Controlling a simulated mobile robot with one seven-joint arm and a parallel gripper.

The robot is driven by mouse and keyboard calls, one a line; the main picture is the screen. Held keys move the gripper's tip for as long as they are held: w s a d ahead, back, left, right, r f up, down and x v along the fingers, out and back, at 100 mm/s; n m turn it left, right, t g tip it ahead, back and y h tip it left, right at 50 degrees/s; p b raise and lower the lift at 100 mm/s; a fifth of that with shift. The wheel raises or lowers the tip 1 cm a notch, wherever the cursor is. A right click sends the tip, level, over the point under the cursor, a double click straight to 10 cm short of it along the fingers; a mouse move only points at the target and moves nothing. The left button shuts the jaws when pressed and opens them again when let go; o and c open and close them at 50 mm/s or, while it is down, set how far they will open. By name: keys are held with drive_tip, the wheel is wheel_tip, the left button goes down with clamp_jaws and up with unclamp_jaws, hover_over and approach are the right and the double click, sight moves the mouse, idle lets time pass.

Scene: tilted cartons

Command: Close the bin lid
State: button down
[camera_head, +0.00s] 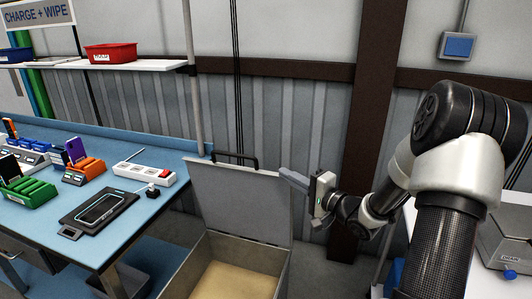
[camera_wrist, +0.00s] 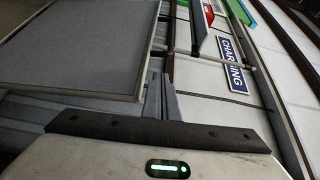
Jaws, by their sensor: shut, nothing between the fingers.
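The grey bin (camera_head: 190,270) stands open on the floor to the right of the blue workbench, with a tan bottom inside. Its lid (camera_head: 235,200) is raised, nearly upright and leaning back at the rear of the bin, with a dark handle (camera_head: 234,160) on its top edge. My gripper (camera_head: 285,174) is shut and empty beside the lid's upper right edge; I cannot tell whether it touches. In the wrist view a flat grey panel, apparently the lid (camera_wrist: 85,50), fills the upper left, and my gripper fingers (camera_wrist: 163,88) show right of it.
The blue workbench (camera_head: 135,205) on the left holds phone chargers, a charging pad (camera_head: 100,208) and a power strip (camera_head: 145,174). A shelf above carries a red bin (camera_head: 110,53). A brown post (camera_head: 362,120) stands behind my arm. A scale (camera_head: 508,238) sits on a table at right.

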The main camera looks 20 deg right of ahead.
sight(265, 172)
drive_tip(key=shift+y, duration=0.4)
drive_tip(key=x, duration=0.9)
drive_tip(key=shift+w+a+r, duration=0.15)
drive_tip(key=shift+w+r, duration=0.15)
drive_tip(key=shift+b, duration=0.35)
